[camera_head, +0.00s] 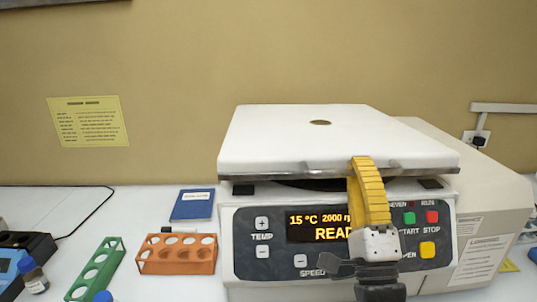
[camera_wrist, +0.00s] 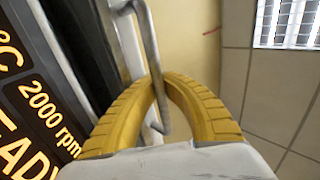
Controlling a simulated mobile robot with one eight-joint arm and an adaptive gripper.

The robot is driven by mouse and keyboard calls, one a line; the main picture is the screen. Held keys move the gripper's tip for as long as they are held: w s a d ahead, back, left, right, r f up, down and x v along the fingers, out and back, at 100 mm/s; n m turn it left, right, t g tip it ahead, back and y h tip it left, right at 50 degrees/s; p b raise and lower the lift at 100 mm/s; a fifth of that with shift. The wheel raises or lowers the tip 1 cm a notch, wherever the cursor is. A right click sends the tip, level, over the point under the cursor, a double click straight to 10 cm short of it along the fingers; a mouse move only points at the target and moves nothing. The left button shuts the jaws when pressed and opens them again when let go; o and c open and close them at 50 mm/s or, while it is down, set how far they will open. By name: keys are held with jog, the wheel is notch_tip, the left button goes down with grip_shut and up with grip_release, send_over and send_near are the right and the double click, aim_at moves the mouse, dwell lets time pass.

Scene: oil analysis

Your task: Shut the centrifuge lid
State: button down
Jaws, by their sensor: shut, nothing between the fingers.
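The centrifuge (camera_head: 245,215) stands on the bench with its white lid (camera_head: 290,135) low over the body. A dark gap shows under the lid's front edge, so the lid is not flush. My gripper (camera_head: 361,160) is shut, its yellow fingertips at the lid's metal front edge, right of centre. In the wrist view, the fingertips (camera_wrist: 159,82) meet in an arch. A grey metal bar (camera_wrist: 148,45) runs past the tips into the space between the curved fingers; I cannot tell whether it touches them. The display (camera_head: 316,227) reads READY in part, behind my gripper.
An orange tube rack (camera_head: 177,254) and a green rack (camera_head: 94,268) stand left of the centrifuge, with a blue booklet (camera_head: 192,204) behind. Bottles stand at the far left. The wall is close behind. The control buttons (camera_head: 428,250) sit right beside my gripper.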

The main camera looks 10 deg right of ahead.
jog(key=f+b, duration=0.1)
jog(key=f, duration=0.1)
jog(key=f+b, duration=0.1)
jog(key=f, duration=0.1)
jog(key=shift+s+a+b, duration=0.1)
jog(key=shift+s+b, duration=0.2)
jog(key=shift+s, duration=0.05)
jog(key=shift+s+a+f+b, duration=0.1)
jog(key=shift+s+f+b, duration=0.3)
jog(key=shift+b, duration=0.05)
jog(key=c, duration=1.8)
grip_release()
jog(key=shift+o, duration=0.2)
jog(key=shift+w, duration=0.25)
jog(key=shift+r, duration=0.1)
